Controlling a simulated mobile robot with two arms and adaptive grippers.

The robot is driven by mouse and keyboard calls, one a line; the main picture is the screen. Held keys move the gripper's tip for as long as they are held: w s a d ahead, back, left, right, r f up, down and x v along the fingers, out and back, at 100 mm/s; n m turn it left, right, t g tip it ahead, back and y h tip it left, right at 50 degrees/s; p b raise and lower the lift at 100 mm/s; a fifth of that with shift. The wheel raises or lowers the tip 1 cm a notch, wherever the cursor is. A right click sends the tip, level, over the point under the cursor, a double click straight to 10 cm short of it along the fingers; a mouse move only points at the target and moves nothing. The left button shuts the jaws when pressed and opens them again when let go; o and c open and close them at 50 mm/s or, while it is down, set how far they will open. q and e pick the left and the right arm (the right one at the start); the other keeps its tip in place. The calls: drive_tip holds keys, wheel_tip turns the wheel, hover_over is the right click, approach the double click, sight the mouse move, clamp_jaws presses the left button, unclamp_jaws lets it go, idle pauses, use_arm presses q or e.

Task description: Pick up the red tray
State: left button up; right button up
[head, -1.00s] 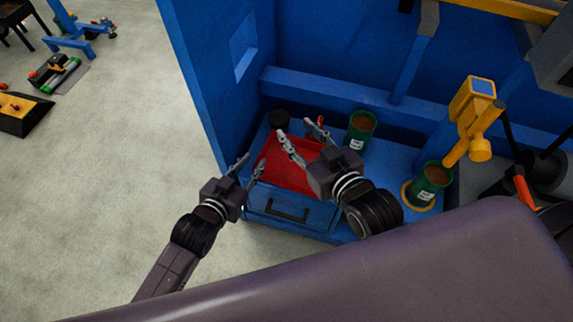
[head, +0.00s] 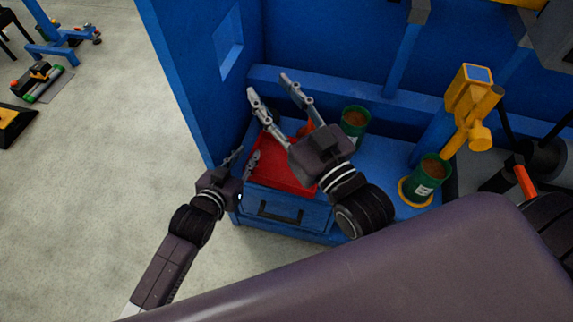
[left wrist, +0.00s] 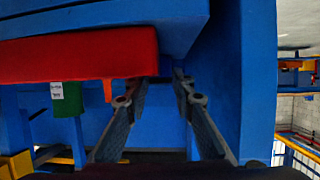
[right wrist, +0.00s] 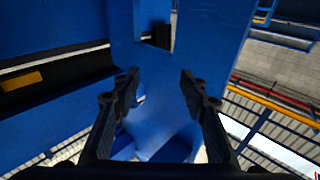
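The red tray (head: 279,170) lies flat on the blue bench, partly covered by my right gripper and arm in the head view. In the left wrist view the tray (left wrist: 75,56) shows as a red slab at the upper left, its end by the left finger. My left gripper (head: 248,154) is open at the tray's left edge; whether it touches the tray cannot be told. My right gripper (head: 269,83) is open and empty, above and beyond the tray's far side. In the right wrist view (right wrist: 158,76) only blue structure shows between its fingers.
The blue bench has a drawer with a dark handle (head: 281,213). Green cans stand at the back (head: 355,122) and right (head: 428,177). A blue side wall (head: 190,70) rises left, close to both grippers. A yellow device (head: 472,103) stands at the right. Open floor lies left.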

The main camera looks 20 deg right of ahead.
sight(253, 150)
use_arm(q)
drive_tip(key=b+x, duration=0.1)
drive_tip(key=x, duration=0.2)
drive_tip(key=shift+w+d+f+b, duration=0.2)
drive_tip(key=shift+d+f+b, duration=0.1)
drive_tip(key=shift+b, duration=0.1)
drive_tip(key=shift+w+d, duration=0.1)
use_arm(e)
drive_tip(key=s+r+t+y, duration=0.2)
drive_tip(key=s+r+t, duration=0.2)
drive_tip(key=r, duration=0.6)
drive_tip(key=shift+r+t, duration=0.2)
drive_tip(key=shift+t, duration=0.8)
use_arm(q)
drive_tip(key=shift+c, duration=0.3)
use_arm(e)
drive_tip(key=shift+s+a, duration=0.1)
use_arm(q)
clamp_jaws()
